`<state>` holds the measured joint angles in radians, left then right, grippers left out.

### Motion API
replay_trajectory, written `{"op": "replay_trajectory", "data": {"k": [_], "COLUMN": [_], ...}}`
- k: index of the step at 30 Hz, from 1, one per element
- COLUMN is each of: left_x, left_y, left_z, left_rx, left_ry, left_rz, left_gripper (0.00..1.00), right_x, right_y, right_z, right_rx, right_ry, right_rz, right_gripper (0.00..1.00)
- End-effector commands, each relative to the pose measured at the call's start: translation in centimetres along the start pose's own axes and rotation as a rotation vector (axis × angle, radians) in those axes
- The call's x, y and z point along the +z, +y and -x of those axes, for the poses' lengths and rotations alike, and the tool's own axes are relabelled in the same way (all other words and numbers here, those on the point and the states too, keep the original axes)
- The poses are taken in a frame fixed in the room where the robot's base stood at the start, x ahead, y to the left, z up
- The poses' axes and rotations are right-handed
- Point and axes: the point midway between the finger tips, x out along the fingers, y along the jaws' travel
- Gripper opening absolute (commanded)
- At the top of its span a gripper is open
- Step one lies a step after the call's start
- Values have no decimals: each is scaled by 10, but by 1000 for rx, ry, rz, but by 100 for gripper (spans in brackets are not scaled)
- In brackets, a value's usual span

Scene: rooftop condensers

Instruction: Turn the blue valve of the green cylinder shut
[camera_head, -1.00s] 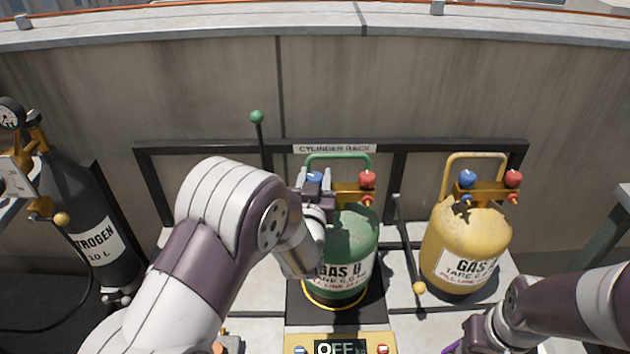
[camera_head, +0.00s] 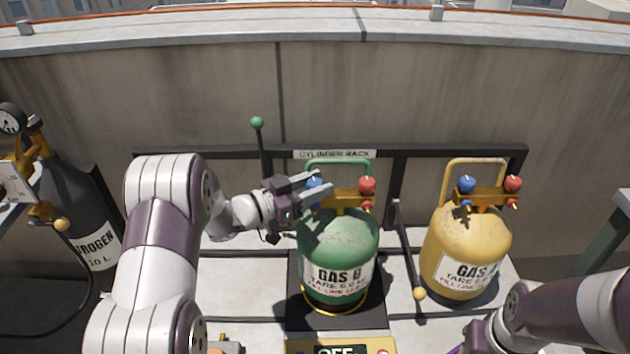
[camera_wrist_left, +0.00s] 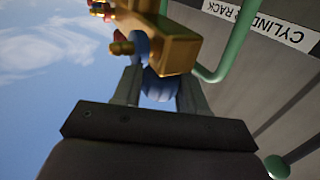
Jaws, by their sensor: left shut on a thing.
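The green cylinder (camera_head: 338,240), labelled GAS B, stands upright on a black scale platform (camera_head: 345,313). A brass manifold on its top carries a blue valve (camera_head: 314,182) on the left and a red valve (camera_head: 367,186) on the right. My left gripper (camera_head: 318,187) reaches in from the left and is shut on the blue valve, which is partly hidden by the fingers. In the left wrist view the blue valve (camera_wrist_left: 158,88) sits between the two fingers, beside the brass manifold (camera_wrist_left: 165,38). My right gripper (camera_head: 470,340) is low at the right; its fingertips are not clear.
A yellow cylinder (camera_head: 466,243) with its own blue and red valves stands to the right. A dark nitrogen cylinder (camera_head: 80,215) stands at the left. The rack bar (camera_head: 430,150) runs behind, with a green-knobbed lever (camera_head: 257,122) and a yellow-knobbed lever (camera_head: 419,293) either side.

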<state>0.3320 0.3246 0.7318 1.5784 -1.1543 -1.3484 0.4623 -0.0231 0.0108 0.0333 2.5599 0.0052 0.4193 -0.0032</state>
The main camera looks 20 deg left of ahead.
Motion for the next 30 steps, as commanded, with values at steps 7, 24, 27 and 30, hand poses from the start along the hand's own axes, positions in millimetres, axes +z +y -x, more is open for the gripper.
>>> {"op": "replay_trajectory", "data": {"k": [7, 24, 27, 30], "left_x": [-1, -1, -1, -1], "left_y": [-1, 0, 0, 0], "left_z": [0, -1, -1, -1], "left_rx": [153, 268, 268, 267], "left_ry": [0, 2, 2, 2], "left_rz": [-2, -4, -4, -4], "left_gripper": [11, 11, 11, 11], "right_x": [-1, -2, -2, -2], "right_y": [0, 0, 0, 0], "right_z": [9, 14, 14, 14], "right_rx": [0, 0, 0, 0], "right_ry": [0, 0, 0, 0], "right_rz": [0, 0, 0, 0], "right_gripper": [43, 43, 43, 43]}}
